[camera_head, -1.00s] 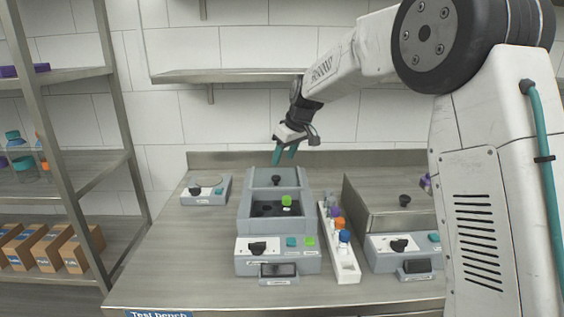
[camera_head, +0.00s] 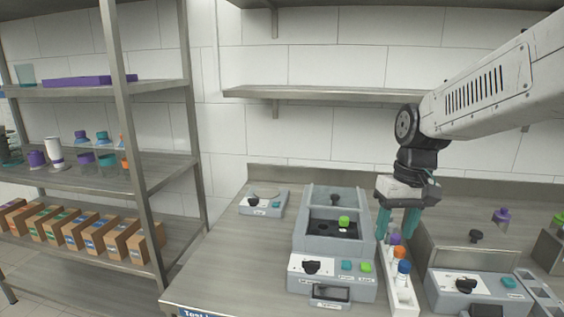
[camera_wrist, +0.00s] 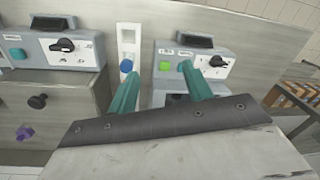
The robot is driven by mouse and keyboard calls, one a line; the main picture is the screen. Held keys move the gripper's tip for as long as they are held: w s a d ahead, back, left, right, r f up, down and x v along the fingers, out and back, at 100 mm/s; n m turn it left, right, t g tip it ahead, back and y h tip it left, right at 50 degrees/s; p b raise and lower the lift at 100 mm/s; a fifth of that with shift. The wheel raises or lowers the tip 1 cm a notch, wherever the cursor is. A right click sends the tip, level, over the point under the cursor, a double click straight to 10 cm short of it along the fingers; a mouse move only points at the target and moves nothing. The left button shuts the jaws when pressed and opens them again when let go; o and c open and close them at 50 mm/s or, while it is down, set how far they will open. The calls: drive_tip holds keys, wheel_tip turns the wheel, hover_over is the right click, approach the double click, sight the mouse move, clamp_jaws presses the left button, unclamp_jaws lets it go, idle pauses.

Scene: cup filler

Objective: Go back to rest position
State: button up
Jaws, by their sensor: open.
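My gripper (camera_head: 397,224) is open and empty, with teal fingers pointing down. In the head view it hangs over the back end of the narrow white rack (camera_head: 402,296), just right of the grey cup filler machine (camera_head: 330,268). The rack holds small bottles with orange and blue caps. In the wrist view the two teal fingers (camera_wrist: 165,92) are spread apart, with the blue-capped bottle (camera_wrist: 127,65) showing beyond the left finger. A green-capped item (camera_head: 344,221) sits inside the open machine.
A small device (camera_head: 264,203) sits at the back left of the bench. Metal shelves (camera_head: 140,165) with boxes and bottles stand at the left. The bench's front left is clear.

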drive_tip(key=s+d+r+m+t+h, duration=0.1)
drive_tip(key=s+d, duration=0.2)
drive_tip(key=s, duration=2)
drive_tip(key=shift+s+d+m+t, duration=0.15)
drive_tip(key=shift+m+t, duration=0.15)
drive_tip(key=shift+m, duration=0.1)
